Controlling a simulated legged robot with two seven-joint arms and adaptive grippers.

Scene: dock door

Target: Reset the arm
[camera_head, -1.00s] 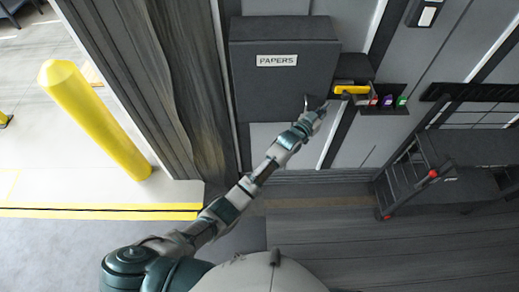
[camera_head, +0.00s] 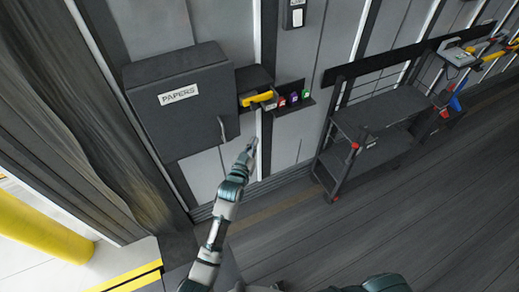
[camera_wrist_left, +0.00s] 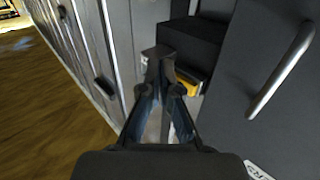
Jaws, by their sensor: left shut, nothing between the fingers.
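My left arm comes up from the bottom of the head view, and its gripper (camera_head: 251,147) is in front of the wall, below the small shelf and to the right of the papers box. In the left wrist view the gripper (camera_wrist_left: 160,60) has its fingertips together with nothing between them. The dark grey papers box (camera_head: 182,122) hangs shut on the wall, its handle (camera_head: 222,130) near the gripper but apart from it. The handle also shows in the left wrist view (camera_wrist_left: 283,70). My right gripper is not in view.
A yellow tool (camera_head: 262,97) lies in a black wall holder (camera_head: 252,76); a shelf (camera_head: 296,104) beside it bears small coloured items. A dark cart (camera_head: 385,108) stands to the right. A yellow bollard (camera_head: 40,230) is at the lower left. Floor at the lower right is clear.

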